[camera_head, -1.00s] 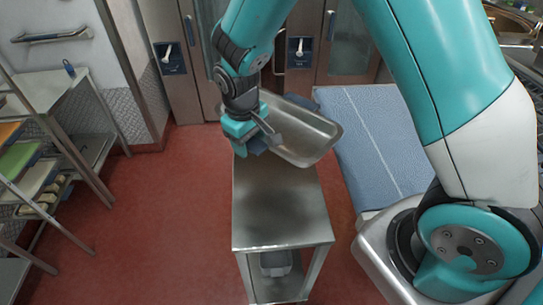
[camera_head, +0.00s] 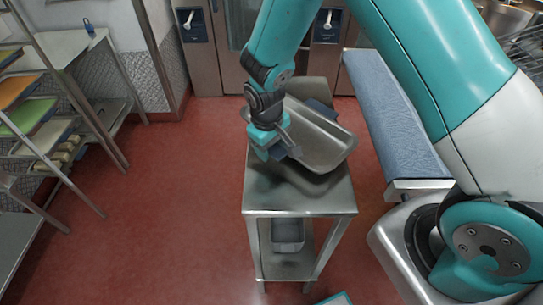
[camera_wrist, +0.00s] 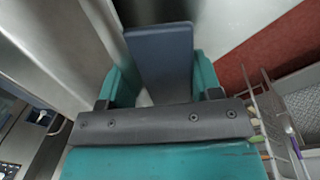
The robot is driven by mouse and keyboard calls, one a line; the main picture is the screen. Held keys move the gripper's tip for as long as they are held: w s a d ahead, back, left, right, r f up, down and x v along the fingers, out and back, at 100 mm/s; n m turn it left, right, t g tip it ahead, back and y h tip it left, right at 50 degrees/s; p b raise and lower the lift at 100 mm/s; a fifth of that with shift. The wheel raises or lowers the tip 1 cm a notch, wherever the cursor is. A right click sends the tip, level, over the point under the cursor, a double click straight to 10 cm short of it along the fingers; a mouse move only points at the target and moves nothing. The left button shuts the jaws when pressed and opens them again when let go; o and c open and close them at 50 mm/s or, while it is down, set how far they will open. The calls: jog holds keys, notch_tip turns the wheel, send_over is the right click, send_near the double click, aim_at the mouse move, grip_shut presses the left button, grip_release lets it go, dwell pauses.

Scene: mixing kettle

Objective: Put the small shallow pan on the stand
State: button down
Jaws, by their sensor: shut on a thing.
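The small shallow pan (camera_head: 322,145) is a silver rectangular metal pan. It is tilted, over the far part of the steel stand (camera_head: 300,197); I cannot tell whether it touches the top. My gripper (camera_head: 284,150) is shut on the pan at its near left side, with teal fingers and dark blue-grey pads. In the wrist view, the teal fingers of my gripper (camera_wrist: 162,75) flank a dark blue-grey plate. The near part of the stand's top is bare. The stand's far part is hidden behind the pan and gripper.
A grey container (camera_head: 288,233) sits on the stand's lower shelf. A blue-covered bench (camera_head: 398,120) stands to the right. A rack with coloured trays (camera_head: 28,115) is at the left. Red floor between rack and stand is clear.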

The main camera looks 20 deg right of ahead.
notch_tip(320, 180, down, 3)
jog(key=shift+r+b, duration=0.1)
jog(key=shift+b, duration=0.5)
jog(key=shift+r, duration=0.15)
jog(key=shift+c, duration=1.5)
grip_release()
